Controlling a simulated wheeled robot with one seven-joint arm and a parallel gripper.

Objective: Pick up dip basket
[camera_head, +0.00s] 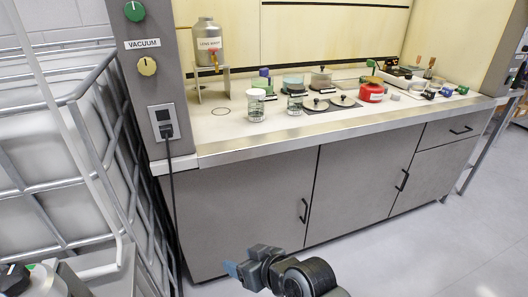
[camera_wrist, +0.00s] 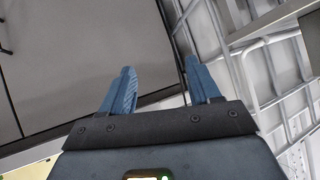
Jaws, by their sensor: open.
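I cannot tell which item is the dip basket; the vessels on the fume hood worktop (camera_head: 220,125) are small in the head view. A lidded metal pot (camera_head: 320,79) and a teal dish (camera_head: 292,82) stand towards the back there. My gripper (camera_head: 231,269) is low in front of the cabinet doors, below and apart from the worktop. In the wrist view my gripper (camera_wrist: 160,82) shows two blue fingers spread apart with nothing between them. No worktop item shows clearly in that view.
A caged white tank (camera_head: 50,150) is at the left. The floor (camera_head: 440,250) at the right is clear.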

